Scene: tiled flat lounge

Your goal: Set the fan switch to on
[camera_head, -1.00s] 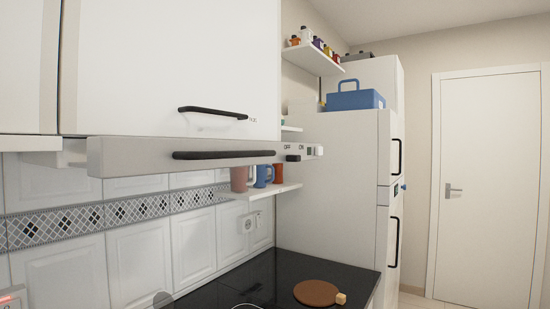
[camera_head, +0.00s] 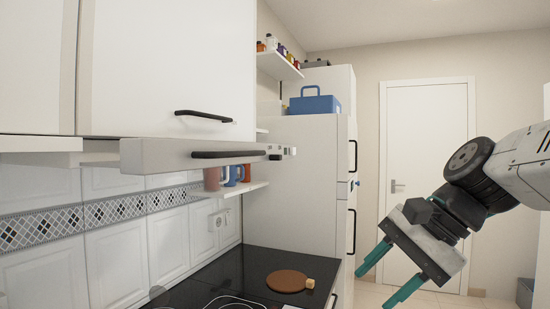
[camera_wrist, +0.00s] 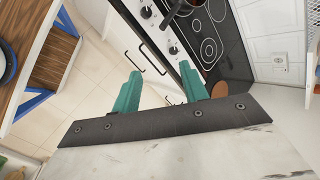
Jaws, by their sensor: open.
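The range hood (camera_head: 200,153) is a long pale panel under the upper cabinet, with a black handle bar. At the right end of its front is the small fan switch (camera_head: 289,151), with a dark knob (camera_head: 275,157) beside it. The switch is too small here to read its setting. My gripper (camera_head: 388,276) is at the right of the head view, well apart from the hood, with its teal fingers spread and nothing between them. In the wrist view my gripper (camera_wrist: 160,72) also shows open and empty; the hood does not show there.
A black cooktop (camera_head: 225,275) with a round brown board (camera_head: 287,281) lies below the hood. Mugs (camera_head: 230,175) stand on a shelf behind it. A white fridge (camera_head: 300,190) carries a blue box (camera_head: 314,103). Wrist view shows a wooden shelf unit (camera_wrist: 45,65) and tiled floor.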

